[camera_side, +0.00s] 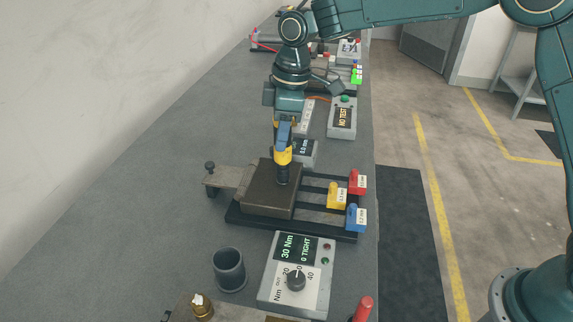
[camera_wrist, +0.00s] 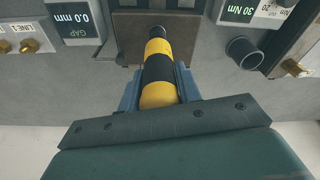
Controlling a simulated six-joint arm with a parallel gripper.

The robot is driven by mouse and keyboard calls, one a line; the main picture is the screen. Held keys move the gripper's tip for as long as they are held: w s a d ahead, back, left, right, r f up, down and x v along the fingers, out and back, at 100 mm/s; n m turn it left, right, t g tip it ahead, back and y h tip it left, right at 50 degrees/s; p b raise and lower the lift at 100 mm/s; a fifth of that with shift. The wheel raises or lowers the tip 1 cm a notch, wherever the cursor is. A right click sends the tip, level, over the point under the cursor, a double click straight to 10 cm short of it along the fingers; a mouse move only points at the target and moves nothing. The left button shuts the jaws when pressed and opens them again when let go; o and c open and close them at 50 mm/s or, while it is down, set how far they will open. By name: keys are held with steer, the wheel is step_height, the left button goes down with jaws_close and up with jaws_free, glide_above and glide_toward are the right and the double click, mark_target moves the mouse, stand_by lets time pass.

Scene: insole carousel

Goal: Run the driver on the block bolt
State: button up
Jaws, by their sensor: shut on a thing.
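The driver (camera_side: 283,158), banded yellow and black, stands upright in my gripper (camera_side: 284,135), its dark tip down at the top of the brown block (camera_side: 262,200). The wrist view also shows the driver (camera_wrist: 158,73) between the blue fingers of my gripper (camera_wrist: 160,88), with its dark end over the block (camera_wrist: 190,25). The block bolt is hidden beneath the tip, and I cannot tell whether the tip is seated on it. The torque box (camera_side: 270,292) reads 30 Nm and 0 TIGHT.
Red (camera_side: 356,182), yellow (camera_side: 337,197) and blue (camera_side: 356,218) tagged pieces sit on the dark rail fixture (camera_side: 300,231) right of the block. A grey cup (camera_side: 229,270) stands in front. A gap display (camera_side: 305,151) and a NO TEST box (camera_side: 342,119) stand behind.

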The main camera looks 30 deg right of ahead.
steer(key=shift+f, duration=0.75)
stand_by(2.3)
steer(key=shift+r, duration=0.15)
stand_by(0.5)
steer(key=shift+r, duration=2.75)
